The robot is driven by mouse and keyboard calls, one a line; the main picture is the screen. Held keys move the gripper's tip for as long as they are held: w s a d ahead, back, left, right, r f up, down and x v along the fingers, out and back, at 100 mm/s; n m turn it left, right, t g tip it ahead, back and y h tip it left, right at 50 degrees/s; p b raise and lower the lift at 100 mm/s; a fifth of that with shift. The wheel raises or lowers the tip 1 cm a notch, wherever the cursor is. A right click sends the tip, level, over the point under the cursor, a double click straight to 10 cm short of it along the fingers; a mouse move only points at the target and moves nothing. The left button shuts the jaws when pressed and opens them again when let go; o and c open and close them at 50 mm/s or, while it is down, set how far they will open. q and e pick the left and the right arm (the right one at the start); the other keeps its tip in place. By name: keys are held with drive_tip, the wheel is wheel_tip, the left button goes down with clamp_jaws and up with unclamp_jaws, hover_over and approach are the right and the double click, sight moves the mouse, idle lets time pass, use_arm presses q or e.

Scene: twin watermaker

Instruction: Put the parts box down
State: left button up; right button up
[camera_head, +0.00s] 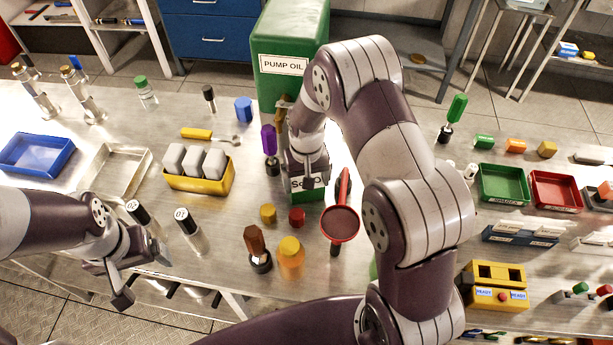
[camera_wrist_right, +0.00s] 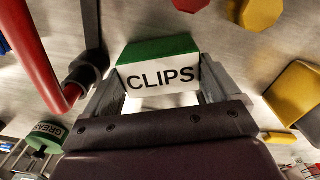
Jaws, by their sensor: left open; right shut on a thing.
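The parts box, green with a white label reading CLIPS (camera_wrist_right: 162,78), sits between the fingers of my right gripper (camera_wrist_right: 158,88) in the right wrist view. In the head view my right gripper (camera_head: 308,180) is at the middle of the bench, shut on the box, whose green side (camera_head: 308,195) shows just below the fingers with its label partly hidden. I cannot tell whether the box touches the bench. My left gripper (camera_head: 142,278) is open and empty at the bench's front left edge, near two black-capped vials.
A red-rimmed round tool (camera_head: 340,223) and red (camera_head: 297,217) and yellow (camera_head: 268,213) pieces lie close to the box. A green PUMP OIL container (camera_head: 290,55) stands behind. A yellow tray (camera_head: 200,184) is left; green (camera_head: 503,199) and red (camera_head: 555,205) trays are right.

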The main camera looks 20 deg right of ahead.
drive_tip(key=shift+f, duration=0.1)
drive_tip(key=o, duration=1)
drive_tip(key=shift+c, duration=0.2)
